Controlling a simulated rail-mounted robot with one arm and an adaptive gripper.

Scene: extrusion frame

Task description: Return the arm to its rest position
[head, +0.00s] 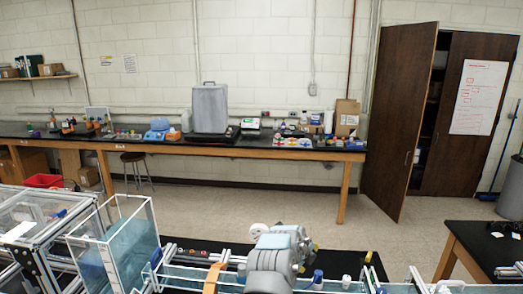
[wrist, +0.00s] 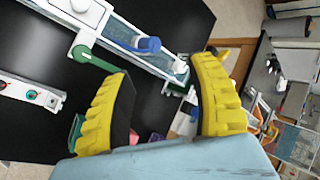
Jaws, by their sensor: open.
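My arm (head: 275,258) shows at the bottom middle of the head view, grey with a light blue top. It stands over the black bench with the extrusion frame (head: 190,257). In the wrist view my gripper (wrist: 168,92) has two yellow ribbed fingers spread wide apart. Nothing is held between them. A frame rail (wrist: 120,32) with a blue cap (wrist: 147,44) lies beyond the fingertips. A green piece (wrist: 95,58) is attached beside the rail, near the left finger. In the head view the fingers are hidden.
A clear-walled tank (head: 125,245) stands left of the arm, next to another framed box (head: 40,225). A dark table (head: 485,248) is at the lower right. A long back bench (head: 230,150) holds equipment by the wall. The floor between is mostly clear.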

